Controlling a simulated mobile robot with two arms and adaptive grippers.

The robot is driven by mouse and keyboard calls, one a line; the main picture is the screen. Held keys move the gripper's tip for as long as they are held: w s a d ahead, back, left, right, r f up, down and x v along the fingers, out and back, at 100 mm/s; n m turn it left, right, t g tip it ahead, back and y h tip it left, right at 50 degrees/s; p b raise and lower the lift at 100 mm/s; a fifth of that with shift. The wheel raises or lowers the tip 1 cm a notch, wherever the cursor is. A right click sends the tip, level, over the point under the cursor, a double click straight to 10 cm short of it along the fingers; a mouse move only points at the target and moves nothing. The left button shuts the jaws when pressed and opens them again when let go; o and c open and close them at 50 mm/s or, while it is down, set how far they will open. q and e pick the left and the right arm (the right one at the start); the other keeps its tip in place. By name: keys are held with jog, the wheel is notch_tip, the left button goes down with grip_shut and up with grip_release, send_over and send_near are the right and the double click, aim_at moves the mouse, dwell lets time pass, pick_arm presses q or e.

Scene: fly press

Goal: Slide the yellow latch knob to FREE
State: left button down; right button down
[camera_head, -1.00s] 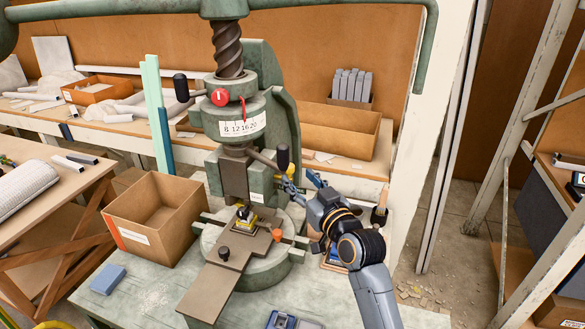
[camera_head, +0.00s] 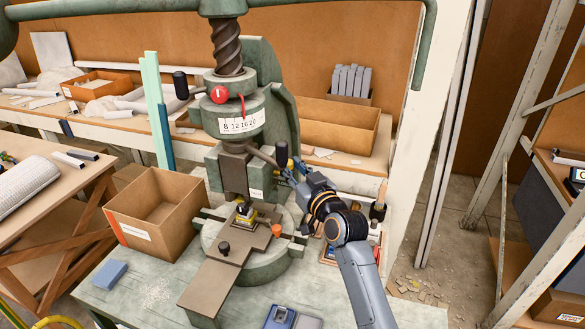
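The green fly press (camera_head: 284,105) stands on the bench, with a red round knob (camera_head: 219,95) above its number scale (camera_head: 242,121). A small yellow part (camera_head: 246,222) with a dark top sits on the brown slide plate (camera_head: 217,284) under the ram (camera_head: 234,172). I cannot tell whether it is the latch knob, and no FREE marking is readable. A black-ended lever (camera_head: 281,154) sticks out right of the ram. My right gripper (camera_head: 288,174) is just below and right of that black end; contact and finger opening are unclear. My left gripper is out of view.
An open cardboard box (camera_head: 125,233) stands left of the press. A blue block (camera_head: 109,275) lies at the bench's front left. An orange knob (camera_head: 277,230) stands right of the slide plate. A blue-grey case (camera_head: 279,317) lies at the front edge.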

jog(key=shift+s+d, duration=0.15)
jog(key=shift+d, duration=0.45)
jog(key=shift+s+d, duration=0.15)
jog(key=shift+d, duration=0.4)
jog(key=c, duration=1.4)
grip_release()
jog(key=o, duration=0.3)
jog(key=shift+d, duration=0.15)
jog(key=shift+s, duration=0.1)
jog(key=v, duration=1.2)
